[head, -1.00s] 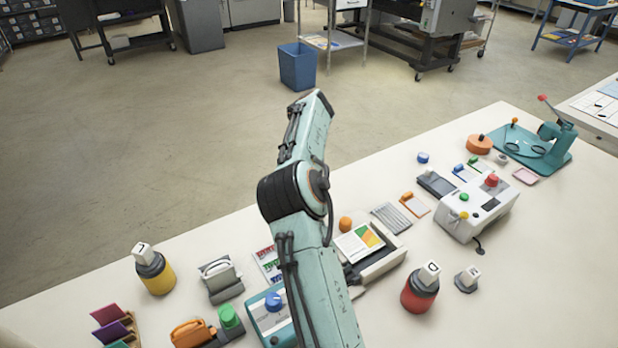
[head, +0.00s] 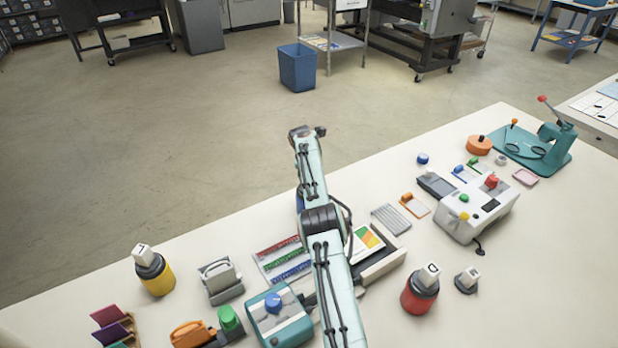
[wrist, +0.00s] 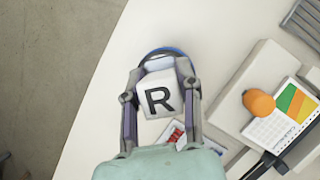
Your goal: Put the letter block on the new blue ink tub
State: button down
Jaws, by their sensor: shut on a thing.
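The letter block (wrist: 159,98), white with a black R, is between the two fingers of my gripper (wrist: 160,74) in the wrist view. My gripper is shut on it. A blue rounded edge (wrist: 166,50), likely the blue ink tub, shows just beyond the block. The block hides most of it, so I cannot tell whether they touch. In the head view my arm hides the gripper and block; a small blue patch (head: 299,202) shows at the arm's left edge.
A yellow tub (head: 158,280) and a red tub (head: 418,297) carry white blocks. A teal device with a blue knob (head: 273,303) stands near my arm. An orange knob (wrist: 258,102) sits right of my gripper. The table's back edge is close on the left in the wrist view.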

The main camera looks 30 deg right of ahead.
jog(key=c, duration=0.8)
grip_release()
jog(key=s+a+r+m+y, duration=0.1)
jog(key=s+a+r+m, duration=0.35)
jog(key=r, duration=0.45)
jog(key=s+a+r+m+y, duration=0.1)
jog(key=s+a+r+m, duration=0.2)
jog(key=s+a+r, duration=0.4)
jog(key=s+a+r+m+g+y, duration=0.1)
jog(key=s+a+r+m, duration=0.1)
jog(key=s+a+m, duration=0.65)
jog(key=s+a+r+m+g+y, duration=0.1)
jog(key=s+a+m, duration=0.4)
jog(key=s, duration=0.7)
jog(key=s+a+f+m, duration=0.1)
jog(key=s, duration=0.3)
jog(key=s+a+f+m+g, duration=0.1)
jog(key=s+f+m, duration=0.1)
jog(key=s, duration=0.2)
jog(key=s+a+f+m, duration=0.1)
jog(key=s+a, duration=0.1)
jog(key=s, duration=0.2)
jog(key=shift+a+f+m, duration=0.1)
jog(key=shift+f+m, duration=0.1)
jog(key=shift+m, duration=0.2)
